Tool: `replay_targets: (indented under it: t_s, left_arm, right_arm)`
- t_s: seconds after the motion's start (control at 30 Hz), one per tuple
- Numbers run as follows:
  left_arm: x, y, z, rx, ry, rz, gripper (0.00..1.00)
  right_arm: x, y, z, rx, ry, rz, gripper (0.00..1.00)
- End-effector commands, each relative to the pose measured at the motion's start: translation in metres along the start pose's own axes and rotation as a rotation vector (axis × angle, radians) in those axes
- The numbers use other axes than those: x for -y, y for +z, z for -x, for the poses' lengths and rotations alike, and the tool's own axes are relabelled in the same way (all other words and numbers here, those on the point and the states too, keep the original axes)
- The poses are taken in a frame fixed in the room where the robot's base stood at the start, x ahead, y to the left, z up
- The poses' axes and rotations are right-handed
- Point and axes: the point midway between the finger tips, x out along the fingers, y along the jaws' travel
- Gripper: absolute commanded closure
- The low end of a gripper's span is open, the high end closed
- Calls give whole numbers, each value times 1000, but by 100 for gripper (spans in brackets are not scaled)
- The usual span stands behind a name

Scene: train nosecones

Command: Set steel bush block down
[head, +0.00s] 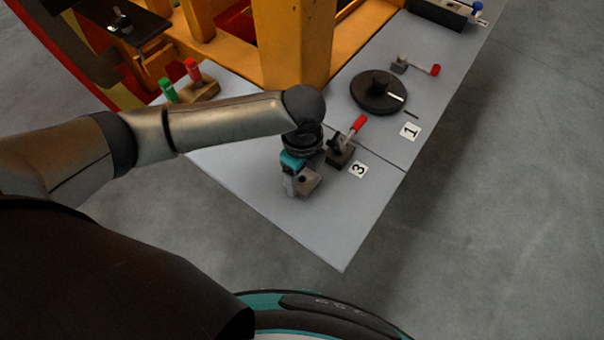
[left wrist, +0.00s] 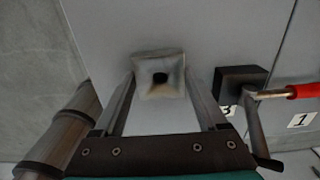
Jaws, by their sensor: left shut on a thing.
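The steel bush block (head: 309,182) is a small squarish metal block. In the left wrist view the block (left wrist: 159,76) shows a dark round hole in its face and sits between the two fingertips. My left gripper (head: 300,188) is shut on it, low over the front part of the grey table plate (head: 262,200). I cannot tell whether the block touches the plate. My right gripper is not in view.
Just right of my gripper stands a red-handled clamp (head: 341,152) beside the label 3 (head: 358,170). A black disc (head: 378,92) and another red-ended lever (head: 418,67) lie farther back. Green and red pegs (head: 189,82) stand at left. An orange post (head: 292,45) rises behind. The plate's front corner is clear.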

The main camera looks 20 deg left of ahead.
Motion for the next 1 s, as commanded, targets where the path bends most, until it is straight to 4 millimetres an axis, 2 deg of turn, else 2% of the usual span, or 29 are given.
replay_targets:
  t_s: [0.4,0.43,0.63,0.87,1.0]
  left_arm:
    - [1,0,-7,1,-3,0,100]
    - [0,0,-7,1,-2,0,22]
    - [0,0,-6,1,-2,0,0]
    - [0,0,-6,1,-2,0,0]
    - [1,0,5,-1,-4,0,0]
  right_arm:
    - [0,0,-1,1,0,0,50]
    - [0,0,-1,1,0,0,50]
    - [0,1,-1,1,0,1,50]
    - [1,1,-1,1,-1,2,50]
    - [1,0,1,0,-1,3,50]
